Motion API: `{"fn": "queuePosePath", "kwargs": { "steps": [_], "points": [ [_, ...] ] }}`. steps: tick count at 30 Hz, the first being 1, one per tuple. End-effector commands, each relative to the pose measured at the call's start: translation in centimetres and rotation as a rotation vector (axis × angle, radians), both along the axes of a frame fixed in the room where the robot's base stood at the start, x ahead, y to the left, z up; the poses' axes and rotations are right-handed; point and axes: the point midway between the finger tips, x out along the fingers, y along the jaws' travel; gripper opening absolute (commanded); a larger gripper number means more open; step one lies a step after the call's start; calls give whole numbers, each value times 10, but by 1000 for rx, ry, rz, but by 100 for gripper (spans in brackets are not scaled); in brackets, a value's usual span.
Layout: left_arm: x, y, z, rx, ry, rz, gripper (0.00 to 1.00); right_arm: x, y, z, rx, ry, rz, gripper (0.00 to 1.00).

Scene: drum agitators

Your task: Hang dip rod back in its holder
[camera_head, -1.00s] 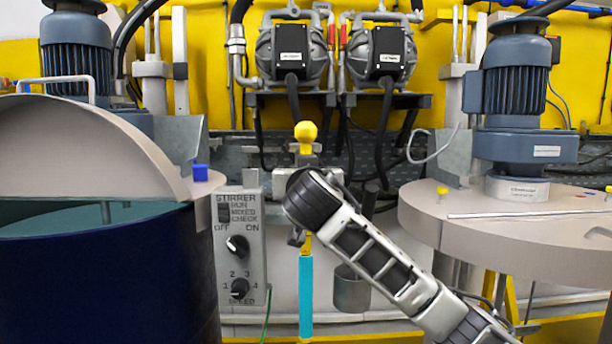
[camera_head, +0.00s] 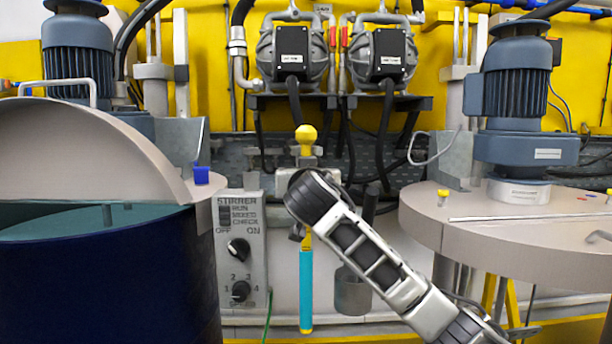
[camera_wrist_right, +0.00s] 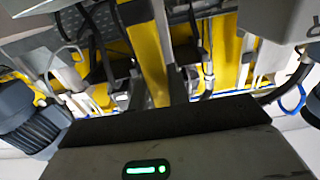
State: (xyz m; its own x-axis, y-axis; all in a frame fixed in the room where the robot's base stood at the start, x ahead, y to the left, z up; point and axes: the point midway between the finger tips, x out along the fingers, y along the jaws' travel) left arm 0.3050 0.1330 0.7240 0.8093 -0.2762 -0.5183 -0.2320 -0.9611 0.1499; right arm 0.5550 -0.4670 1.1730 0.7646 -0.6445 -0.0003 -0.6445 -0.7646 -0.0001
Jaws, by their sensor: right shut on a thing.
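The dip rod hangs about upright in the head view, with a yellow knob (camera_head: 306,136) on top and a cyan lower part (camera_head: 306,290). My right gripper (camera_head: 299,236) is shut on its yellow middle, and my wrist hides part of the grip. In the right wrist view a yellow bar, likely the rod (camera_wrist_right: 147,50), rises beyond the gripper body. A grey cup (camera_head: 353,292), which may be the holder, is right of the rod, partly behind my forearm. The rod is apart from the cup in the picture. My left gripper is not in view.
A stirrer control box (camera_head: 240,255) is close left of the rod. A dark blue drum (camera_head: 100,285) with a raised lid stands at left. A drum lid with a motor (camera_head: 518,95) is at right. Two pumps (camera_head: 292,60) are on the wall above.

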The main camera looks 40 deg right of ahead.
Motion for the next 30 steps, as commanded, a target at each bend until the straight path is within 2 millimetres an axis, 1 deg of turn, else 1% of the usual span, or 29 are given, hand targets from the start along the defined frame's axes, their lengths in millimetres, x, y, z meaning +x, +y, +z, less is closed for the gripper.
{"fn": "queuePosePath", "kwargs": {
  "steps": [12, 20, 27, 28, 30],
  "points": [
    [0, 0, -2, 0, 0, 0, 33, 0, 0, -1, 0, -1, -1, 0],
    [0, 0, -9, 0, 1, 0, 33, -1, 0, -9, 0, -1, 0, 0],
    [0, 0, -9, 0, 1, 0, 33, -1, -1, -9, -1, -2, -1, 0],
    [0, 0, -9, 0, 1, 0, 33, -1, 0, -9, -1, -2, 0, 26],
    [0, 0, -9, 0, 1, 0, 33, -1, 0, -9, -1, -1, 0, 43]
  ]
}}
